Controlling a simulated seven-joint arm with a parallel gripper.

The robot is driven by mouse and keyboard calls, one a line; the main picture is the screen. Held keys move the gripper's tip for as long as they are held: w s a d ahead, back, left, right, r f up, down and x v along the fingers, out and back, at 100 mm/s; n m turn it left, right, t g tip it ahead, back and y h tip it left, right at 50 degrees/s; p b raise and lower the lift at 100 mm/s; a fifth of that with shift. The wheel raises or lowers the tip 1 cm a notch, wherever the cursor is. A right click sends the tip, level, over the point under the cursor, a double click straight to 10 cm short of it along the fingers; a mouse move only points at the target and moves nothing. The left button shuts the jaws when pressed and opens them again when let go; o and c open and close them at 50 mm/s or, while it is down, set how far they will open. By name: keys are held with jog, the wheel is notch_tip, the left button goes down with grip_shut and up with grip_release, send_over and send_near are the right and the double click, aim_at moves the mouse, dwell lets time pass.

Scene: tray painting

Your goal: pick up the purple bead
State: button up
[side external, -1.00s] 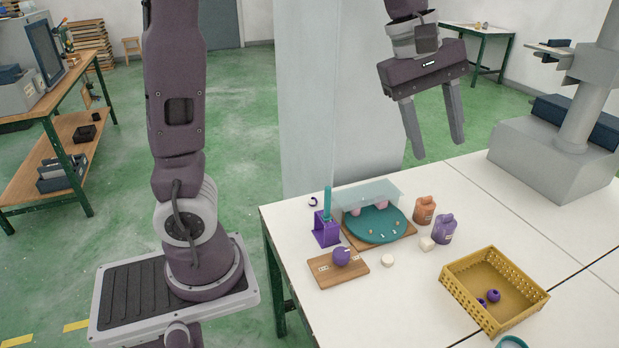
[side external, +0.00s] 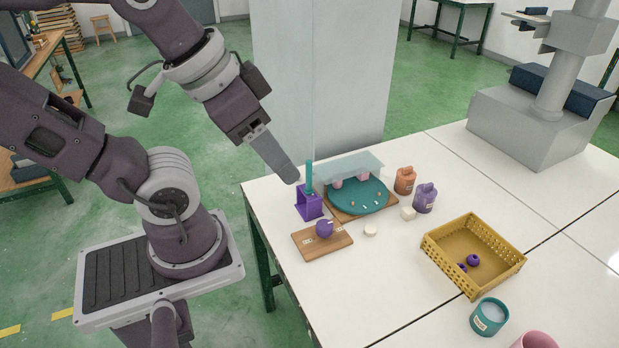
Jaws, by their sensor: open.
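Two small purple beads lie in the yellow basket; one bead (side external: 473,260) shows a dark hole, and the other (side external: 462,267) is partly hidden beside it. A larger purple ball (side external: 324,228) sits on a small wooden board (side external: 335,242) near the table's left edge. I cannot tell whether it is also a bead. My gripper (side external: 291,177) is open and empty, seen edge-on with one finger covering the other. It points down over the table's left corner, in the picture just above and left of the purple stand (side external: 309,207), well away from the basket.
The yellow basket (side external: 490,237) has raised perforated walls. A teal turntable (side external: 345,198) under a clear panel (side external: 347,168), an orange bottle (side external: 405,180) and a purple bottle (side external: 425,198) stand behind. A teal cup (side external: 489,316) is in front.

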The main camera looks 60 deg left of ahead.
jog(key=w+a+f+n+g+y, duration=0.1)
jog(key=w+a+f+n, duration=0.25)
jog(key=w+a, duration=0.55)
jog(key=w+a+f+n+g+y, duration=0.25)
jog(key=w+a+n, duration=0.25)
jog(key=w+a, duration=0.35)
jog(key=a+f+n, duration=0.2)
jog(key=a+f, duration=0.5)
jog(key=f, duration=0.3)
jog(key=a+f+n+g, duration=0.1)
jog(key=a+f+n, duration=0.2)
jog(key=a+f, duration=0.4)
jog(key=w+a+f+n, duration=0.1)
jog(key=a+f, duration=0.5)
jog(key=f, duration=0.7)
jog(key=shift+w+a+f+n+g, duration=0.1)
jog(key=shift+a+f+n+g, duration=0.25)
jog(key=shift+n, duration=0.3)
jog(key=shift+r+h, duration=0.2)
jog(key=shift+h, duration=0.05)
grip_shut()
